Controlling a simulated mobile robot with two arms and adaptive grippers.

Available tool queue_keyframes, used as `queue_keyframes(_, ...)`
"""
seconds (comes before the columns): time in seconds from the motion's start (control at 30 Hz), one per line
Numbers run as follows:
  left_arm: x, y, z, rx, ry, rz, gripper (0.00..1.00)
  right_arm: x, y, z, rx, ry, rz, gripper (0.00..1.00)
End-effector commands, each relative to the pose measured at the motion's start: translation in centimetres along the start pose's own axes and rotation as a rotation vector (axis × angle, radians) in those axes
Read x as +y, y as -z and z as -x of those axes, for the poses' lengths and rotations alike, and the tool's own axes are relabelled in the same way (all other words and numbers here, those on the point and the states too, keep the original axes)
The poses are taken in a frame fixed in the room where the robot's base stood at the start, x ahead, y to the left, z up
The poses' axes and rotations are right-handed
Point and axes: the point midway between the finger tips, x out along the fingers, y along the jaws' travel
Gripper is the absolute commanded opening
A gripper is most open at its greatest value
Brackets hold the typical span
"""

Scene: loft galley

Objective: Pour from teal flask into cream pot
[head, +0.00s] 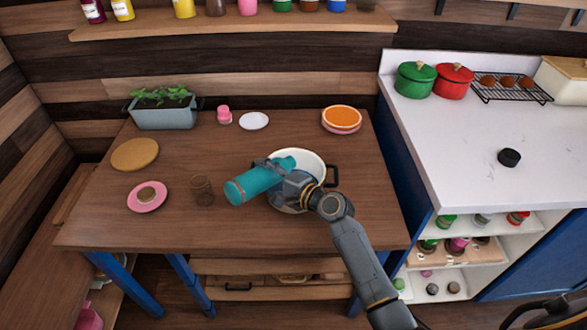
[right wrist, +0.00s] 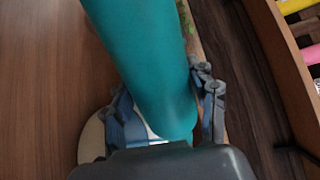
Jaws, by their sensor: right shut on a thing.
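The teal flask (head: 254,184) lies tilted, close to horizontal, in my right gripper (head: 287,182). The gripper is shut around it, above the cream pot. The flask fills the middle of the right wrist view (right wrist: 145,60), with the gripper's fingers (right wrist: 165,115) on both sides of it. The cream pot (head: 312,157) stands on the wooden table under the gripper, with a dark handle showing at its right. Much of the pot is hidden by the gripper and flask. I cannot see any liquid. My left gripper is not in view.
The wooden table (head: 230,230) also bears a brown glass (head: 202,190), a pink plate (head: 158,202), a round board (head: 135,154), a planter (head: 165,117), a white saucer (head: 255,121) and orange plates (head: 342,115). A white counter (head: 450,130) stands to the right. The table's front is mostly clear.

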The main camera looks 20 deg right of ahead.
Motion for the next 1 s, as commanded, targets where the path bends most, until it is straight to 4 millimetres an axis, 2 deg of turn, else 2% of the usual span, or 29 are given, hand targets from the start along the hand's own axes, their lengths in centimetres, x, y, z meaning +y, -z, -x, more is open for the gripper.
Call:
queue_keyframes(0.83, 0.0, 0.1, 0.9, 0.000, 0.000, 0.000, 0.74, -0.8, 0.2, 0.1, -0.017, 0.001, -0.080, 0.07)
queue_keyframes(0.87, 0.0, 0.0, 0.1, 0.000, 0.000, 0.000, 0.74, -0.1, 0.1, 0.0, -0.012, 0.001, -0.053, 0.07)
queue_keyframes(0.93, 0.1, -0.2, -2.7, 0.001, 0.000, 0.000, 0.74, 2.5, -0.1, -0.5, 0.014, 0.000, 0.086, 0.07)
queue_keyframes(1.0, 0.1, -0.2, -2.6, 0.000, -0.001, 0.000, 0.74, 1.4, -0.7, -0.3, 0.050, 0.006, 0.260, 0.07)
